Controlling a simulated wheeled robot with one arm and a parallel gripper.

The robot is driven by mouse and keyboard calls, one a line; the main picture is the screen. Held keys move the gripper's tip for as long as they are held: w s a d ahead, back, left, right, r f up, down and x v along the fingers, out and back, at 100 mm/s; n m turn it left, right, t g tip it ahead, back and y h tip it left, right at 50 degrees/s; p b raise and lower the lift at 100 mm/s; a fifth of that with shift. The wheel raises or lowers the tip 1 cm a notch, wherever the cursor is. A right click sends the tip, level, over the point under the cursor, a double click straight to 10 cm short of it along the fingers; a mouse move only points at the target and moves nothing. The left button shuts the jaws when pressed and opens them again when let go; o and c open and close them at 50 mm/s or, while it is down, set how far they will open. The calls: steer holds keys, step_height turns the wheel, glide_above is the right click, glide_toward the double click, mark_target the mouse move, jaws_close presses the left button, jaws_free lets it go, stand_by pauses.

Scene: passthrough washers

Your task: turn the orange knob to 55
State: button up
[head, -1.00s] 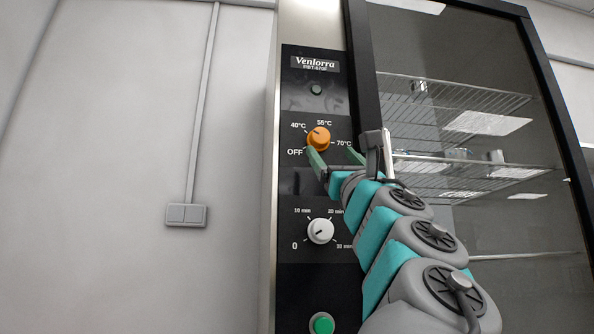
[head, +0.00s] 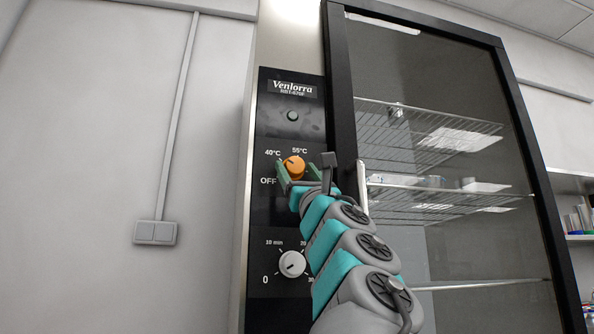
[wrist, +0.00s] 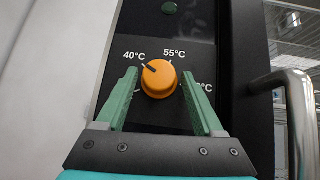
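The orange knob (head: 294,167) sits on the black control panel, with OFF, 40°C and 55°C labels around it in the head view. In the wrist view the orange knob (wrist: 158,79) has a dark pointer mark toward its upper left, close to the 40°C label. The 55°C label (wrist: 175,53) is above and slightly right of it. The 70°C label is partly hidden by a finger. My gripper (wrist: 162,92) is open, with one green finger on each side of the knob and gaps visible on both sides. My gripper also shows in the head view (head: 297,174).
A white timer knob (head: 292,264) is below, partly near my arm. A round green lamp (head: 292,115) is above. The glass door's vertical handle (wrist: 302,125) stands out to the right of my gripper. A wall switch (head: 155,232) is on the left.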

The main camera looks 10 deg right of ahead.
steer(key=c, duration=1)
steer(key=shift+h, duration=0.3)
